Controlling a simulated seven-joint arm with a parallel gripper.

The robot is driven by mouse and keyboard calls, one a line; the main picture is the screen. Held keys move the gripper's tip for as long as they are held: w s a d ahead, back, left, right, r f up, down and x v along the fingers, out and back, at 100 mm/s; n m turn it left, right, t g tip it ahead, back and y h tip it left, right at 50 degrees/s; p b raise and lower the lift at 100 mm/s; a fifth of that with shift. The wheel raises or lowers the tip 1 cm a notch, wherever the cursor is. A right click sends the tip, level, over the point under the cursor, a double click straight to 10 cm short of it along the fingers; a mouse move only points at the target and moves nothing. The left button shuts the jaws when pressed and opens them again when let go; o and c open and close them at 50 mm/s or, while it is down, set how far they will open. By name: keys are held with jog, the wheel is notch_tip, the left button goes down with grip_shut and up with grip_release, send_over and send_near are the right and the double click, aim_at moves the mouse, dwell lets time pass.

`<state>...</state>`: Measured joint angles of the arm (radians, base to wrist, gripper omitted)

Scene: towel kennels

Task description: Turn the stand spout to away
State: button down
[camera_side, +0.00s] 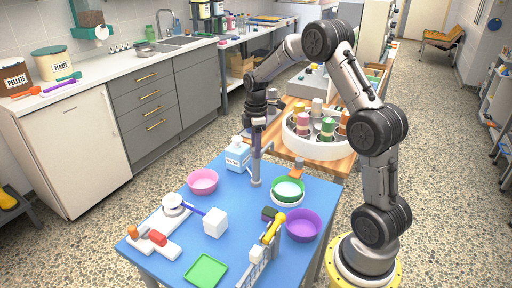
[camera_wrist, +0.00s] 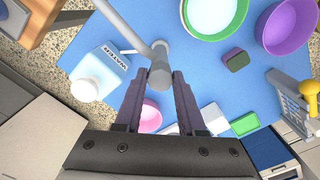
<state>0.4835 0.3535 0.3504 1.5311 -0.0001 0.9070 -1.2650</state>
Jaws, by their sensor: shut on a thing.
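The stand (camera_side: 256,172) is a grey upright post on the blue table. Its spout (camera_wrist: 122,24) is a grey bar running to the upper left in the wrist view, out past the table edge. In the side view the spout (camera_side: 268,147) looks short and points right, partly hidden by my arm. My gripper (camera_wrist: 157,84) is shut on the top of the stand, with a dark finger on each side of the grey end piece. In the side view my gripper (camera_side: 257,146) is over the post, its fingers hard to make out.
A white water bottle (camera_side: 238,156) stands left of the post. A green bowl (camera_side: 288,190) and purple bowl (camera_side: 303,225) are right of it, a pink bowl (camera_side: 203,181) left. A dark sponge (camera_wrist: 236,60) lies near the bowls. A round carousel of cups (camera_side: 318,147) stands behind.

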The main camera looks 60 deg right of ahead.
jog(key=shift+r, duration=0.1)
dwell(0.4)
jog(key=c, duration=0.5)
grip_release()
notch_tip(320, 180, up, 14)
